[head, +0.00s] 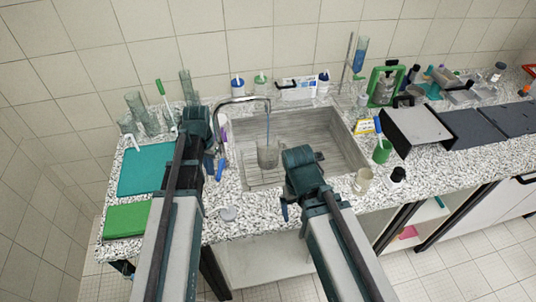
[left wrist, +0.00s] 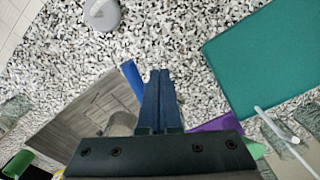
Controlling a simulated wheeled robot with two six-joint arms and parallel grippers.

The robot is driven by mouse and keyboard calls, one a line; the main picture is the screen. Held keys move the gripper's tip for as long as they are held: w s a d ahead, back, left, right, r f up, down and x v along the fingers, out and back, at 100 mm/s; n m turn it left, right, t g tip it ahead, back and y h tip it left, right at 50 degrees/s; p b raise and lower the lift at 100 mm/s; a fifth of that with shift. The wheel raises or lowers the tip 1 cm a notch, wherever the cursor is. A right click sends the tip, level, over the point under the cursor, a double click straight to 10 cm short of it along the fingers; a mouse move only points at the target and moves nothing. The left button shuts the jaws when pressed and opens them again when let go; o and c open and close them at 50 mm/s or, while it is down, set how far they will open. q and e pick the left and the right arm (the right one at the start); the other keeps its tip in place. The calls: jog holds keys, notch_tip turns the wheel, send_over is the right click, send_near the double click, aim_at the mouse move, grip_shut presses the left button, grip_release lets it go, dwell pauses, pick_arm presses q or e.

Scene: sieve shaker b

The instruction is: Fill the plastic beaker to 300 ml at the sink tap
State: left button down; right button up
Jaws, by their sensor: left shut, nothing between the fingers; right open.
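The clear plastic beaker (head: 267,155) stands upright in the sink basin (head: 330,140), below the tap spout (head: 245,99). A thin bluish stream (head: 267,124) runs from the spout down to the beaker. The graduations and water level are too small to read. The beaker also shows partly in the left wrist view (left wrist: 122,124), behind my gripper. My left gripper (head: 210,164) is shut and empty at the sink's left edge; its fingers are together in the left wrist view (left wrist: 159,88). My right gripper (head: 300,178) is open at the sink's front edge, right of the beaker, apart from it.
A teal mat (head: 145,171) and a green mat (head: 126,220) lie on the left counter. Glassware (head: 140,112) stands behind them. A small jar (head: 362,181), a black stopper (head: 398,174) and a green cup (head: 382,150) stand right of the sink.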

pick_arm(q)
jog(key=shift+d, duration=0.65)
notch_tip(320, 180, up, 7)
jog(key=p, duration=0.7)
jog(key=shift+s+a, duration=0.15)
jog(key=shift+a, duration=0.05)
